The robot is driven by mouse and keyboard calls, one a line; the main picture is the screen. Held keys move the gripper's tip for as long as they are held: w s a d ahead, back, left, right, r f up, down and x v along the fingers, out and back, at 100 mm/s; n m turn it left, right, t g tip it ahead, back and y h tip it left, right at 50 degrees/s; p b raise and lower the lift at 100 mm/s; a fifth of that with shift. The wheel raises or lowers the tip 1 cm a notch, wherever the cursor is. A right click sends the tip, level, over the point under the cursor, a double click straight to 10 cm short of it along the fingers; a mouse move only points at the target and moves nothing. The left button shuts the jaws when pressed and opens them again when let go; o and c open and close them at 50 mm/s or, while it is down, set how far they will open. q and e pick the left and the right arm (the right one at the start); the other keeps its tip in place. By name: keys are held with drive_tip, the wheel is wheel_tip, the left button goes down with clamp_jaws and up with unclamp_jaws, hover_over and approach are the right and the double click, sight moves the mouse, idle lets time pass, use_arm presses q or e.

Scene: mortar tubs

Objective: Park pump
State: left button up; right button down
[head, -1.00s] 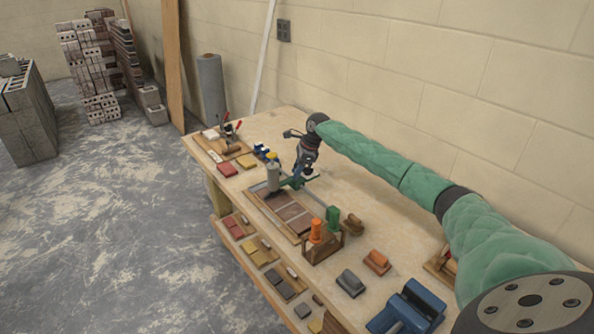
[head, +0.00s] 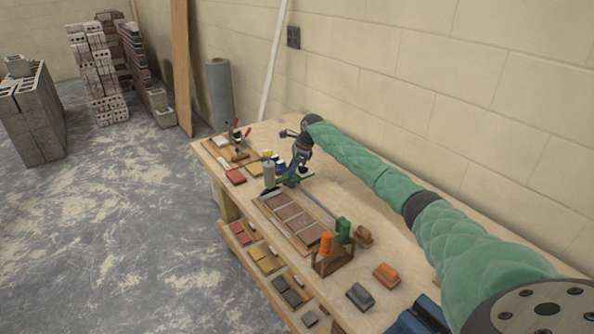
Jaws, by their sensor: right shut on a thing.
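The pump appears to be the grey upright cylinder (head: 268,172) with a green part beside it, over the far end of the brick-slip board (head: 305,243). My right gripper (head: 299,172) reaches in from the right and is shut on its green part. The fingertips are small and partly hidden by the wrist, so the exact grip is unclear. I cannot tell whether the pump touches the board. My left gripper is not in view.
The wooden bench (head: 385,235) runs along the block wall. A lower shelf holds coloured blocks. Brick stacks stand far left.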

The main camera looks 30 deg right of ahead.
drive_tip(key=shift+w, duration=0.1)
drive_tip(key=shift+r, duration=0.1)
drive_tip(key=c, duration=1.6)
unclamp_jaws()
drive_tip(key=shift+c, duration=0.2)
drive_tip(key=o, duration=0.3)
drive_tip(key=shift+w+a, duration=0.15)
drive_tip(key=shift+w+f, duration=0.1)
drive_tip(key=shift+f, duration=0.1)
drive_tip(key=shift+r, duration=0.1)
